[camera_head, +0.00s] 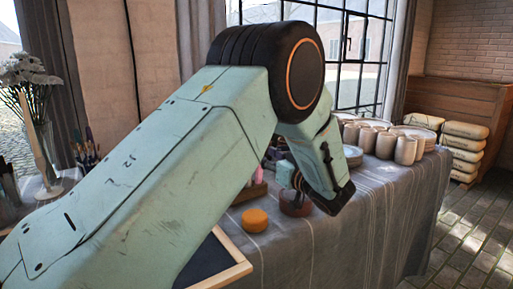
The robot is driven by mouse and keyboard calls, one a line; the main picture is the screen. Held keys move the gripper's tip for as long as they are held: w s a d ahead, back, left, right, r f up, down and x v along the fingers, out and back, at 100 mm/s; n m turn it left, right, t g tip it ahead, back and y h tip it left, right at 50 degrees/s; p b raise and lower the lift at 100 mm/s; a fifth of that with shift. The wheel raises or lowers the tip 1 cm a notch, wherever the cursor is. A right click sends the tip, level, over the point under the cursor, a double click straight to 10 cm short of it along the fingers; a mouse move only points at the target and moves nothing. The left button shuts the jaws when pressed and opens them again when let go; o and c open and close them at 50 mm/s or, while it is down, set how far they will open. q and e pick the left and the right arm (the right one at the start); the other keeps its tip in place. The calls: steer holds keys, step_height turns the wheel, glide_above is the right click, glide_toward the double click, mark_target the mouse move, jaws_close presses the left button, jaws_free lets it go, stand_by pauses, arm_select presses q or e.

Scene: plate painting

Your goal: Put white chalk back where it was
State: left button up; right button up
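My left arm comes in from the left and fills the middle of the view. Its wrist end, with my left gripper (335,195), hangs over the table behind the chalkboard. I cannot make out the fingertips or whether they hold anything. I cannot make out any white chalk. Upright pink sticks (259,173) stand at a small wooden holder (250,192), partly hidden by my arm. A dark framed chalkboard (238,270) shows at the bottom, mostly behind the arm. My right gripper is not in view.
An orange round block (255,220) and a dark reddish round object (295,207) sit on the cloth-covered table (310,255). Pale cups (385,145) and stacked plates stand at the back right. A flower vase (45,150) stands at the left. The table's right front is clear.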

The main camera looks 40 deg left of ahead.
arm_select(q)
steer(key=v, duration=0.4)
steer(key=shift+d, duration=0.15)
steer(key=shift+f, duration=0.1)
stand_by(0.4)
